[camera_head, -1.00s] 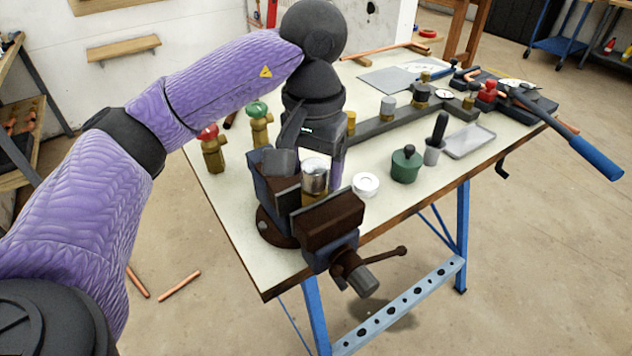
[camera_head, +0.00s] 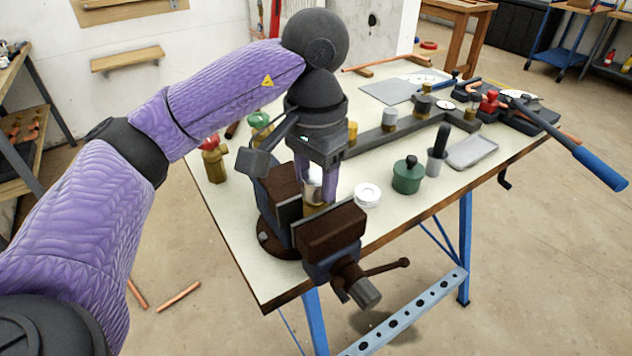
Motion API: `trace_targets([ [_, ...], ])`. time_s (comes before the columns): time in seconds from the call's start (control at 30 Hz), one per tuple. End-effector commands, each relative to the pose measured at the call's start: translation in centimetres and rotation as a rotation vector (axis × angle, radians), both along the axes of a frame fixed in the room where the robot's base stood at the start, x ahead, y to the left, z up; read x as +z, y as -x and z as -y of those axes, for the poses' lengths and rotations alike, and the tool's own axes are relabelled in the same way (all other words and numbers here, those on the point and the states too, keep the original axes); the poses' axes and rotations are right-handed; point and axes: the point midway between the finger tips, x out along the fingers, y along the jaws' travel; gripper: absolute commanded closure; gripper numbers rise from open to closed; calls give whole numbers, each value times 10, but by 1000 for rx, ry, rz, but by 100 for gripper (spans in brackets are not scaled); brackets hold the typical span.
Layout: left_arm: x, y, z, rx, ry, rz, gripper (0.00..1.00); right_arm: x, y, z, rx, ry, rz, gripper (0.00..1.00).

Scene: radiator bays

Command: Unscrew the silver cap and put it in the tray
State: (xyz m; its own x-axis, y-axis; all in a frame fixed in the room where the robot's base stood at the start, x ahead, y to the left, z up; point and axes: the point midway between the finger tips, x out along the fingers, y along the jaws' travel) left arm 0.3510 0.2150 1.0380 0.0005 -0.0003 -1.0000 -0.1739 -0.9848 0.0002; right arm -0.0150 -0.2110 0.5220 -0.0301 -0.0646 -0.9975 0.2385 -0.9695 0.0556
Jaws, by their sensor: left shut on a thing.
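The silver cap (camera_head: 313,188) sits on top of a brass piece held in the dark red and grey bench vise (camera_head: 330,232). My left gripper (camera_head: 322,190) points down over the vise. It is shut on the silver cap, and its fingers hide part of the cap. I cannot tell whether the cap has turned on its thread. The shallow grey tray (camera_head: 484,150) lies on the right part of the bench and looks empty. My right gripper is not in view.
A white roll (camera_head: 367,195), a green pot (camera_head: 407,176) and a grey cup with a black handle (camera_head: 437,158) stand between vise and tray. Behind them is a dark manifold bar (camera_head: 375,138) with fittings. Brass valves (camera_head: 214,162) stand to the left.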

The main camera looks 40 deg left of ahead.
Motion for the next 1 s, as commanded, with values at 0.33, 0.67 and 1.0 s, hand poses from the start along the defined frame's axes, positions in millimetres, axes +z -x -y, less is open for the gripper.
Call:
trace_targets([
  [0.33, 5, 1, 0, 801, -1, -1, 100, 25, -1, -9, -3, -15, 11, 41],
  [0.67, 6, 1, 0, 1851, -2, -1, 100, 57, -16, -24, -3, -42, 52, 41],
  [1.0, 4, 0, 0, 2442, -1, 0, 100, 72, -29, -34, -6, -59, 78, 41],
])
